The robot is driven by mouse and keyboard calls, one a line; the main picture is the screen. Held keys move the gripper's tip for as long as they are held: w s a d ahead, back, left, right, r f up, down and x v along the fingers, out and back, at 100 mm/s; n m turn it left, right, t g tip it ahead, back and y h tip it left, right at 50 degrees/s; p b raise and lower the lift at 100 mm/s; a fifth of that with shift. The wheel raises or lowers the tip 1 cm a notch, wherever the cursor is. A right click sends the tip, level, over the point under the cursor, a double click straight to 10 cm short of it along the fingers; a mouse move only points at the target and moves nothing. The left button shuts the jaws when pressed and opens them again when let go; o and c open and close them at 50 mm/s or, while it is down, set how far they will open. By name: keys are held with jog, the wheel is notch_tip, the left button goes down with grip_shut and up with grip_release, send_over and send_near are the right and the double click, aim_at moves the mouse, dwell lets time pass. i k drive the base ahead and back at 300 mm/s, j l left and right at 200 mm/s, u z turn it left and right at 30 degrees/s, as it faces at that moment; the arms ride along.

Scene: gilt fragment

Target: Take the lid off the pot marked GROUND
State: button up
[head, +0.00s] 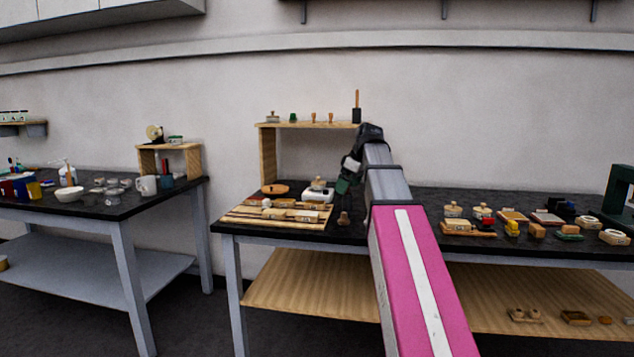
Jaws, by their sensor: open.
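Several small cream, lidded, pot-like containers stand on the right part of the dark bench. One has a tan knobbed lid (452,209), and another with some red on it (482,211) is beside it. Further cream containers are at the far right (613,237). Their markings are too small to read, so I cannot tell which is marked GROUND. My gripper (345,184) is open, pointing down above the bench left of these pots, near a white lidded item (318,186). No held object shows. My arm hides part of the bench middle.
A wooden slatted board (240,217) with small blocks lies left of my gripper. A wooden shelf (305,125) stands behind it. Wooden trays and blocks (512,216) crowd the right side. A dark green frame (618,195) stands at the right end.

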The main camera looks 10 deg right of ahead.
aim_at(318, 181)
jog(key=i, duration=1.45)
